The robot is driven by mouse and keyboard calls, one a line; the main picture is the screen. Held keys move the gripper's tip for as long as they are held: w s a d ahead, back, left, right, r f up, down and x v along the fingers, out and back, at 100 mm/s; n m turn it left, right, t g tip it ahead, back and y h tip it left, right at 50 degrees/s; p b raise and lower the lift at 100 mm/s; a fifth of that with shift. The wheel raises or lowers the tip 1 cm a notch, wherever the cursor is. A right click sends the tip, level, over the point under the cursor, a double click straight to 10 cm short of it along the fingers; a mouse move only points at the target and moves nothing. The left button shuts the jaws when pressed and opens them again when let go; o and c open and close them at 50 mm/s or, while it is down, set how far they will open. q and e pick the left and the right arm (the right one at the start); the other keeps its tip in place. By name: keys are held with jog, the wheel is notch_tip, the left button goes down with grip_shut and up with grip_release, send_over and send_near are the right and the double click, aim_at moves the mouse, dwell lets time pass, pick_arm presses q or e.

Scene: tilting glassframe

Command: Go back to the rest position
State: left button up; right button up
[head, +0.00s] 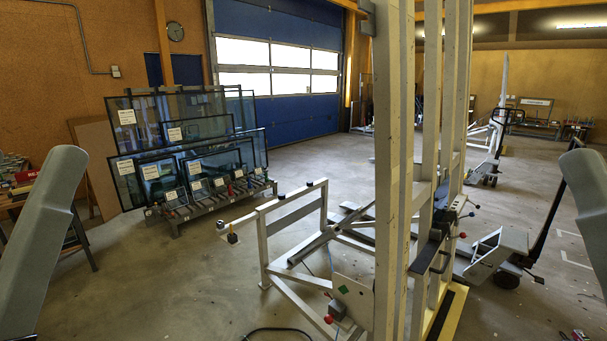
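Parts of both my arms show at the sides of the head view. A grey link of my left arm stands at the left edge, and a grey link of my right arm stands at the right edge. Neither gripper is in the picture, so I cannot see their fingers or anything they may hold. A tall white tilting frame (388,170) stands upright right of centre, with its low white base rail (292,211) reaching to the left. Neither visible arm link appears to touch it.
Glass panels (187,128) lean on a rack (212,208) at the back left. A pallet truck (505,248) stands right of the frame. A cable (275,330) lies on the floor in front. The floor at left centre is clear. A blue door (290,118) closes the back.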

notch_tip(320, 180, up, 33)
jog(key=p, duration=3)
